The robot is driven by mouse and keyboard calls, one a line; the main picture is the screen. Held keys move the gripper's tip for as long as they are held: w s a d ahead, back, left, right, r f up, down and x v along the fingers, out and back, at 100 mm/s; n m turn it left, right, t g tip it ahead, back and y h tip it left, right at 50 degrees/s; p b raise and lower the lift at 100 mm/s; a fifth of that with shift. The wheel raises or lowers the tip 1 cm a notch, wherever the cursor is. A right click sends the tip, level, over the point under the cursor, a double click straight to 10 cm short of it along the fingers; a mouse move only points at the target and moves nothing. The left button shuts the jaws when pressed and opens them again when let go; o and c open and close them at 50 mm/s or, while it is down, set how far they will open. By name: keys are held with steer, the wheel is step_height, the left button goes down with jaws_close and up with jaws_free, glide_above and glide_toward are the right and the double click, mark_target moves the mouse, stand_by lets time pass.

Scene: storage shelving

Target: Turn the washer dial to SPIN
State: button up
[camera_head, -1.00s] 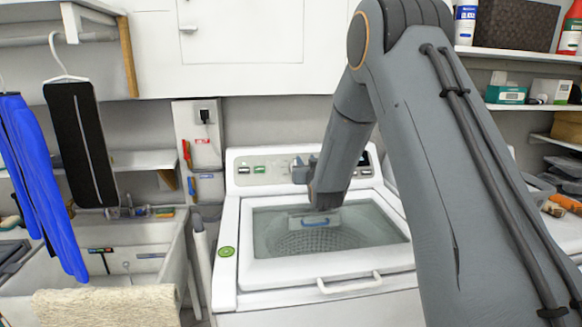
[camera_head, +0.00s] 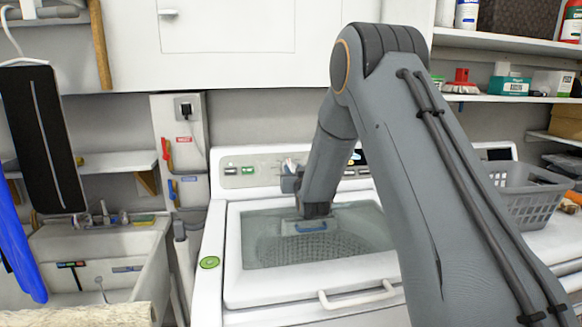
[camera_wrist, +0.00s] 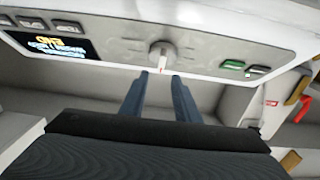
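The washer (camera_head: 236,290) stands ahead of me with its lid closed. Its control panel (camera_head: 262,170) runs along the back. In the wrist view the dial (camera_wrist: 158,50) is a round grey knob with a pale bar and a small red mark toward my fingers. My gripper (camera_wrist: 161,85) is open, its two blue-grey fingers apart and short of the dial, lined up on either side of it. In the head view my gripper (camera_head: 290,182) is in front of the panel and hides most of the dial. The dial's labels are too small to read.
A lit display (camera_wrist: 58,45) and green and dark buttons (camera_wrist: 233,65) flank the dial in the wrist view. A grey basket (camera_head: 522,205) stands at the right. A utility sink (camera_head: 150,260) is at the left. Cabinets (camera_head: 240,25) hang above the washer.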

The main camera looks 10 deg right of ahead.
mark_target(289, 162)
steer(key=shift+w+a+p, duration=0.1)
steer(key=shift+w+p, duration=0.5)
steer(key=shift+w, duration=2.35)
jaws_close()
